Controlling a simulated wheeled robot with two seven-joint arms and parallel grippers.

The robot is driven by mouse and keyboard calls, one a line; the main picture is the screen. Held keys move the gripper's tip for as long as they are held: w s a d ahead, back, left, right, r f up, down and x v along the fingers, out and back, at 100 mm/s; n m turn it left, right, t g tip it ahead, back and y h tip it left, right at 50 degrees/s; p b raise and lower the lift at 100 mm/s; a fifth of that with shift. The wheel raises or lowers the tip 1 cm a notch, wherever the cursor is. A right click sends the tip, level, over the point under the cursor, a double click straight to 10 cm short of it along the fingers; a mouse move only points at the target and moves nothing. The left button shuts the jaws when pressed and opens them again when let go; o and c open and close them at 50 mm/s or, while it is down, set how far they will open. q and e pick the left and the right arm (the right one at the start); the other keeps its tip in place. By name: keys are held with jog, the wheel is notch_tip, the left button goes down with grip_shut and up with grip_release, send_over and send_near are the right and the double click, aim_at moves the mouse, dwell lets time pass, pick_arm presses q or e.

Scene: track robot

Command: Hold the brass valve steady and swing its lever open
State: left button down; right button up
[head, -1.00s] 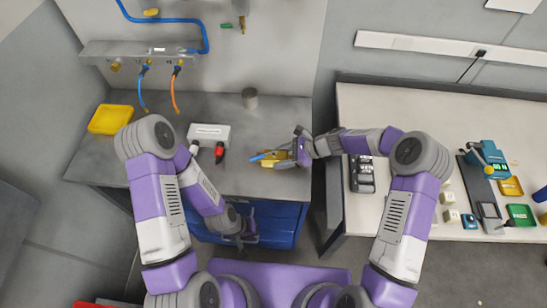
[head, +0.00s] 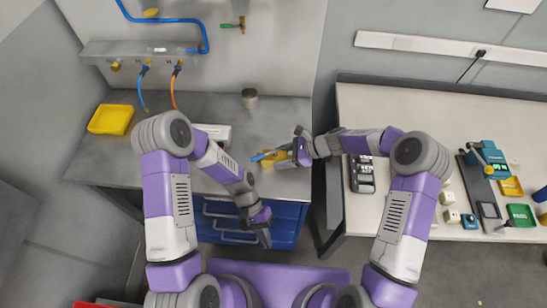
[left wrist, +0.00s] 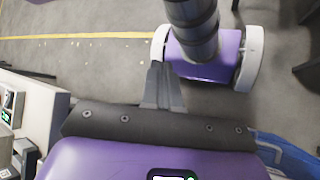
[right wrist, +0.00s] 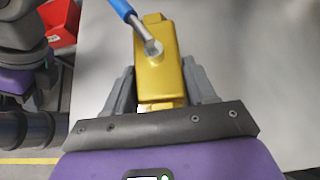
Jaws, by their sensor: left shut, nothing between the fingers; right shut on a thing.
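The brass valve (right wrist: 158,72) lies between the fingers of my right gripper (right wrist: 160,90), which is shut on its body. Its blue lever (right wrist: 121,9) is fixed at a round pivot on top and points up and left in the right wrist view. In the head view the valve (head: 282,158) is at the right part of the grey bench, with the lever (head: 262,156) pointing left. My left gripper (head: 264,238) is shut and empty, low in front of the blue drawers. Its closed fingers (left wrist: 162,88) point over the floor in the left wrist view.
A yellow tray (head: 110,119) and a grey cylinder (head: 249,98) stand on the grey bench (head: 215,105). A white block (head: 213,133) is partly behind my left arm. Blue and orange hoses hang from the wall rail (head: 135,52). Blue drawers (head: 285,225) are below the bench.

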aim_at(262, 156)
pick_arm(q)
jog(key=w+r+m+t, duration=0.1)
jog(key=w+r, duration=0.1)
jog(key=w, duration=0.2)
jog(key=w+d+r+m+t+y, duration=0.1)
jog(key=w+r, duration=0.2)
jog(key=w, duration=0.2)
jog(key=w+d+r+m+t, duration=0.1)
jog(key=w+r, duration=0.2)
jog(key=w, duration=0.1)
jog(key=shift+w+r+y, duration=0.15)
jog(key=shift+w+y, duration=0.2)
jog(key=shift+y, duration=0.05)
jog(key=w+a+r+m+t+y, duration=0.1)
jog(key=w+a+r+t+y, duration=0.15)
jog(key=w+r, duration=0.4)
jog(key=w+a+r+m+t+y, duration=0.1)
jog(key=w+a+r+t, duration=0.2)
jog(key=w+r, duration=0.3)
jog(key=shift+g, duration=0.25)
jog(key=shift+s+d+f, duration=0.1)
jog(key=shift+s+f, duration=0.1)
jog(key=shift+f, duration=1.15)
jog(key=shift+s+d+f, duration=0.1)
jog(key=shift+s+f, duration=0.1)
jog(key=shift+f, duration=1.15)
jog(key=shift+f, duration=0.3)
